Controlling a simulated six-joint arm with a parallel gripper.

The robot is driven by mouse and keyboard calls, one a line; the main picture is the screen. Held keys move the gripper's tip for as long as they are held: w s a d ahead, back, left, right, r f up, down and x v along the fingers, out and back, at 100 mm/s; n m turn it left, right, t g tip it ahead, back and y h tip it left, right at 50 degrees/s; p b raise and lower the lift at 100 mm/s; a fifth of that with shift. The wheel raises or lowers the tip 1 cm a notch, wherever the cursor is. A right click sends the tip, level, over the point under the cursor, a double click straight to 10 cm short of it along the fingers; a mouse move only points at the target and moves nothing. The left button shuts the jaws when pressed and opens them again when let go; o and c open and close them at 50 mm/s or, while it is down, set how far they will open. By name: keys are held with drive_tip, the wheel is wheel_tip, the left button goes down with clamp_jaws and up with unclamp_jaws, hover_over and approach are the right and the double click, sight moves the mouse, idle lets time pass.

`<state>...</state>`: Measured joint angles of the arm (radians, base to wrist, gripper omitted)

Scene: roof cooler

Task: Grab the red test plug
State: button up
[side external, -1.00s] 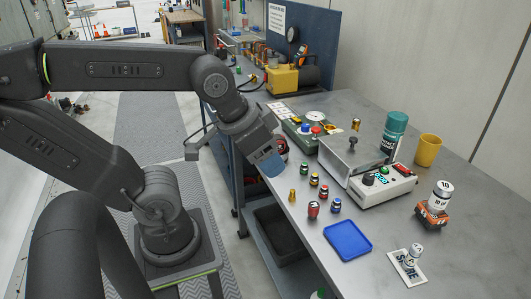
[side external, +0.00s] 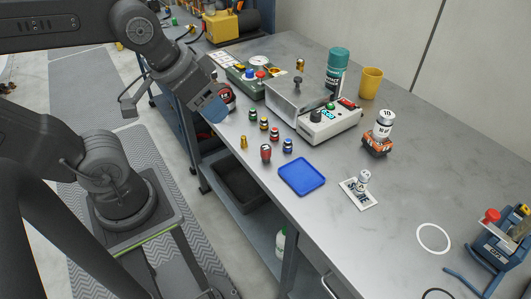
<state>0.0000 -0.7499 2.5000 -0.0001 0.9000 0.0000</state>
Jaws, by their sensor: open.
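A plug with a red body (side external: 265,153) stands on the grey bench in the side external view, near the front edge, left of the blue tray. Behind it is a row of small dark plugs with coloured bands: a green one (side external: 252,114), a yellow one (side external: 264,123), a red one (side external: 274,134) and a blue one (side external: 288,145). I cannot tell which of the two red ones is the test plug. My gripper (side external: 211,109) is at the bench's front edge, left of the row and apart from it. It is open and nothing shows in it; its fingers are mostly hidden.
A brass piece (side external: 243,142) stands left of the red body. A blue tray (side external: 302,176) lies to the right. A metal-and-white tester (side external: 329,123) stands behind the row. A green-capped can (side external: 337,68) and yellow cup (side external: 370,83) stand farther back.

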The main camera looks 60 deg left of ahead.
drive_tip(key=shift+o, duration=0.2)
drive_tip(key=shift+w, duration=0.1)
idle(0.4)
drive_tip(key=n+g, duration=0.6)
drive_tip(key=n, duration=1.2)
hover_over(266, 147)
wheel_tip(266, 147, down, 10)
wheel_tip(266, 147, down, 13)
drive_tip(key=shift+r, duration=0.1)
drive_tip(key=c, duration=1)
